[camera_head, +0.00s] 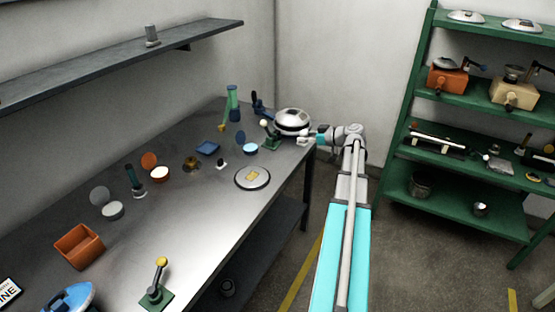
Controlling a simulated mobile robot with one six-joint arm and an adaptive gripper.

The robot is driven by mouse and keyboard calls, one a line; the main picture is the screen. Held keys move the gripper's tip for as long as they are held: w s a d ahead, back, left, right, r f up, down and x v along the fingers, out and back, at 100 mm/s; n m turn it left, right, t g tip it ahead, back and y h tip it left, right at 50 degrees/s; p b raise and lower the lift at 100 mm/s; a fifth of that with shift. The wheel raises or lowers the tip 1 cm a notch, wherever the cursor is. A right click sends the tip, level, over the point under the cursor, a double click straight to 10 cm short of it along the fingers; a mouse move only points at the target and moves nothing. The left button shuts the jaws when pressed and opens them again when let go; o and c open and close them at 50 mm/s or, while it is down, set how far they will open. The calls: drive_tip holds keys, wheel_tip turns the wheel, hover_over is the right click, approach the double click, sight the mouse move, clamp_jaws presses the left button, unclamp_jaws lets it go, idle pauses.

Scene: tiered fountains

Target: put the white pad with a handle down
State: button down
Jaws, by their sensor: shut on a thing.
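My gripper (309,139) is at the far right end of the grey workbench (217,205), just in front of a silver domed object (292,122). It points left and is shut on a small pale thing, which I take to be the white pad with a handle (302,142). The pad is very small in this view and partly covered by the fingers. Its handle cannot be made out. I cannot tell whether the pad touches the bench or is held above it.
A green-based lever (270,138) stands left of my gripper. A round plate (252,178) lies near the bench's front edge. An orange bin (79,246) and several small round cases are further left. Bare bench lies around the plate. Green shelving (470,175) stands at right.

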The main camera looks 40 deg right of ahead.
sight(279, 161)
drive_tip(key=w+a+f+b, duration=0.1)
drive_tip(key=w+f+b, duration=0.1)
drive_tip(key=w+a+f+b, duration=0.1)
drive_tip(key=w+f+b, duration=0.1)
drive_tip(key=w, duration=0.1)
drive_tip(key=w+a+f+b, duration=0.2)
drive_tip(key=w+f, duration=0.1)
drive_tip(key=shift+a, duration=0.1)
drive_tip(key=shift+w+a+f+b, duration=0.2)
drive_tip(key=shift+w+f+b, duration=0.1)
drive_tip(key=shift+b, duration=0.15)
drive_tip(key=shift+w+a+f+b, duration=0.2)
drive_tip(key=shift+w+f+b, duration=0.2)
drive_tip(key=shift+f+b, duration=1.6)
drive_tip(key=shift+b, duration=0.05)
